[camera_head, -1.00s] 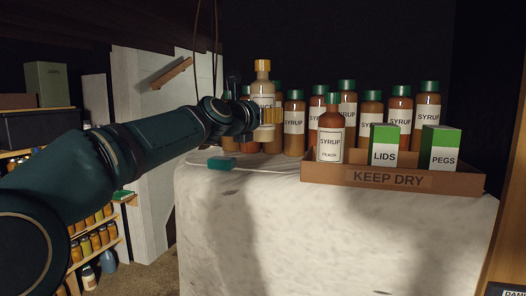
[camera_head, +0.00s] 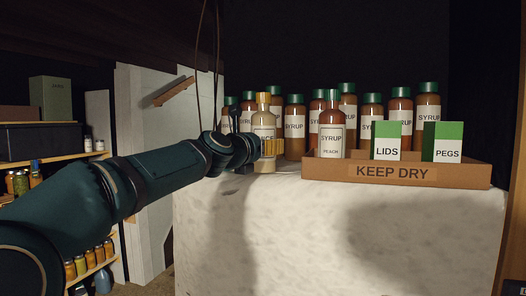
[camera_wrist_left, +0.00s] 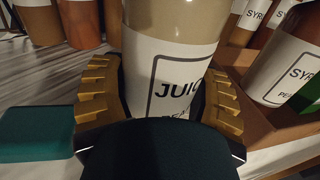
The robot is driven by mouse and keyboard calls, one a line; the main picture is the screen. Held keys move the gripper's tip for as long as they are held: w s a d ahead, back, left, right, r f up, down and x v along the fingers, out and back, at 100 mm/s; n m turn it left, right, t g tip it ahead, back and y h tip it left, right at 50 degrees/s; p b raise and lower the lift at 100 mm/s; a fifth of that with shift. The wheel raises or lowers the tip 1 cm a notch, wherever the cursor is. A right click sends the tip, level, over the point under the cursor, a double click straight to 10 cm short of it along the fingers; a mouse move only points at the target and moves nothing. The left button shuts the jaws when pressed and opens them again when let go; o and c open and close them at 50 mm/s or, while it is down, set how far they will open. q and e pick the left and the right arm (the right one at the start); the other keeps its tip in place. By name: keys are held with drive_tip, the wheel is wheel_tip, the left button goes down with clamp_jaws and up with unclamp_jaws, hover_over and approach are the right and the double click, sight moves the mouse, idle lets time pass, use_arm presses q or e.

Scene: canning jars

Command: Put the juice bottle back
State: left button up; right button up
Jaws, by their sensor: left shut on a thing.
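The juice bottle (camera_head: 264,122) has a yellowish cap, a pale body and a white label; it stands upright at the left of the KEEP DRY tray. In the left wrist view the bottle (camera_wrist_left: 180,35) shows "JUICE" on its label. My left gripper (camera_head: 268,147) is shut on it, with yellow ridged fingers on both sides; they also show in the wrist view (camera_wrist_left: 160,95). The bottle's base is low at the white stone-like top (camera_head: 290,215); I cannot tell if it touches. My right gripper is not in view.
Several syrup bottles (camera_head: 294,125) stand in rows behind. The KEEP DRY tray (camera_head: 450,177) holds a peach syrup bottle (camera_head: 331,128), a LIDS box (camera_head: 387,145) and a PEGS box (camera_head: 445,152). A teal block (camera_wrist_left: 35,135) lies left of the gripper.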

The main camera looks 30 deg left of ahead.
use_arm(q)
drive_tip(key=shift+s+r, duration=0.1)
drive_tip(key=o, duration=1.3)
drive_tip(key=shift+f, duration=0.2)
drive_tip(key=shift+r, duration=0.2)
drive_tip(key=s, duration=0.4)
drive_tip(key=s+b, duration=0.1)
drive_tip(key=s, duration=0.7)
drive_tip(key=shift+d+b, duration=0.25)
drive_tip(key=shift+b, duration=0.1)
